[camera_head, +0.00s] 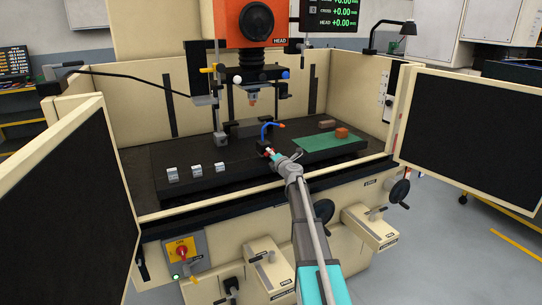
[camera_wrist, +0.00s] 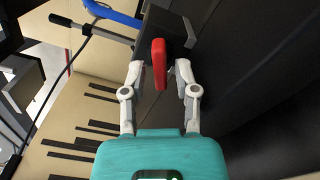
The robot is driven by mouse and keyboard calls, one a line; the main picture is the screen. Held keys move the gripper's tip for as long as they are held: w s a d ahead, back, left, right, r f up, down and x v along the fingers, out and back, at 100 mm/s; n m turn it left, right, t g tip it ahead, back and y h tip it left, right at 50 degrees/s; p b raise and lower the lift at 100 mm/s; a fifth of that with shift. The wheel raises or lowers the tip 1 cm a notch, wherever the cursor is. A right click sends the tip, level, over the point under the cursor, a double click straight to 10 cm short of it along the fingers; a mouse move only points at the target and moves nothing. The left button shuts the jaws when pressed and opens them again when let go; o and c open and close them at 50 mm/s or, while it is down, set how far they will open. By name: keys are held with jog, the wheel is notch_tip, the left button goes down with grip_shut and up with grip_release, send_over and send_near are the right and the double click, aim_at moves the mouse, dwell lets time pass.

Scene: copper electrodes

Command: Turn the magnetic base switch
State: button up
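The magnetic base (camera_wrist: 180,22) is a dark block in the wrist view, with a red switch lever (camera_wrist: 159,64) standing out from it. My gripper (camera_wrist: 160,76) is open, with one pale finger on each side of the red lever. Small gaps show between the lever and both fingers, so it is not clamped. In the head view my gripper (camera_head: 273,154) is at the magnetic base (camera_head: 263,144) on the dark machine table. The lever is small there and partly hidden by the gripper.
Several small metal blocks (camera_head: 196,170) stand left on the dark table (camera_head: 235,182). A green mat (camera_head: 325,145) with a copper block (camera_head: 341,132) lies right. The machine head (camera_head: 253,92) hangs behind the base.

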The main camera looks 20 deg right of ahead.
jog(key=shift+s, duration=0.1)
dwell(0.3)
jog(key=shift+s, duration=0.9)
jog(key=n, duration=0.4)
jog(key=shift+n, duration=0.4)
jog(key=n, duration=1.7)
jog(key=shift+n, duration=0.3)
